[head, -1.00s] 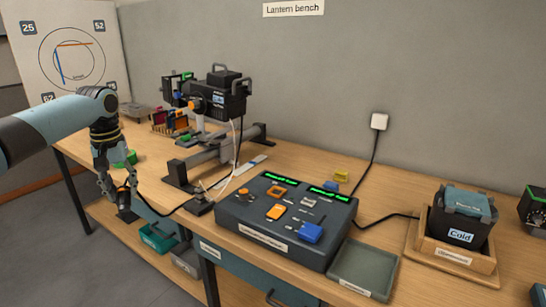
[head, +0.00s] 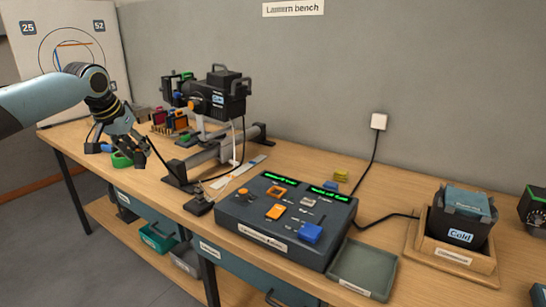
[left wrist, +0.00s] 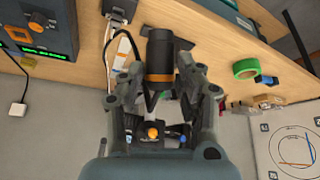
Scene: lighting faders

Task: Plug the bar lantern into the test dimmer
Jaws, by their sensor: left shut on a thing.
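My left gripper (head: 119,147) is at the left end of the bench, above and close to the green tape roll. In the left wrist view it is shut on a black cylindrical plug (left wrist: 158,60) with an orange band. In the head view the fingers mostly hide the plug, and a dark cable runs from them toward the rail. The black lantern (head: 227,97) stands on a rail at the back. A grey console (head: 262,228) with green displays sits in the middle; I cannot read whether it is the test dimmer. My right gripper is not in view.
The green tape roll (head: 121,160) lies on the bench (head: 165,192). A small black block (head: 199,205) with a cable is left of the console. An empty grey tray (head: 362,268) and a wooden holder (head: 452,262) with a black "Cold" unit stand to the right.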

